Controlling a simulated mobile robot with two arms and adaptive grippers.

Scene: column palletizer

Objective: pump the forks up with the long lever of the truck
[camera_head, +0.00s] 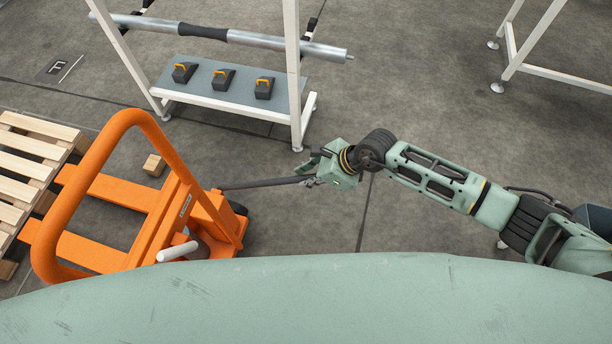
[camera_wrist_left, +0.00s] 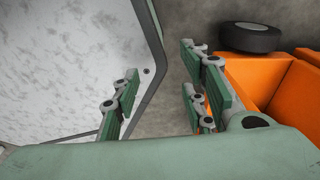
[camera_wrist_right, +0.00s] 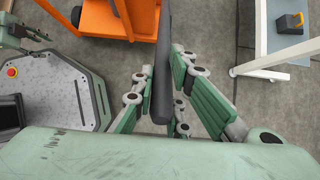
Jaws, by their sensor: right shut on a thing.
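The orange hand truck (camera_head: 180,210) stands at the left in the head view, with its forks (camera_head: 120,190) reaching left toward a wooden pallet (camera_head: 30,150). Its long dark lever (camera_head: 260,183) sticks out to the right, about level. My right gripper (camera_head: 312,177) is shut on the lever near its free end. In the right wrist view the lever (camera_wrist_right: 163,70) runs between the fingers of the right gripper (camera_wrist_right: 165,95). In the left wrist view my left gripper (camera_wrist_left: 160,95) has its fingers wide apart with nothing between them. The truck's orange body (camera_wrist_left: 265,80) is beside it.
A white-framed rack (camera_head: 230,95) with a metal roller (camera_head: 270,42) and several dark blocks with yellow handles (camera_head: 224,78) stands behind the lever. A small wooden block (camera_head: 154,165) lies by the forks. Another white frame (camera_head: 530,60) is at the upper right. Floor between the racks is clear.

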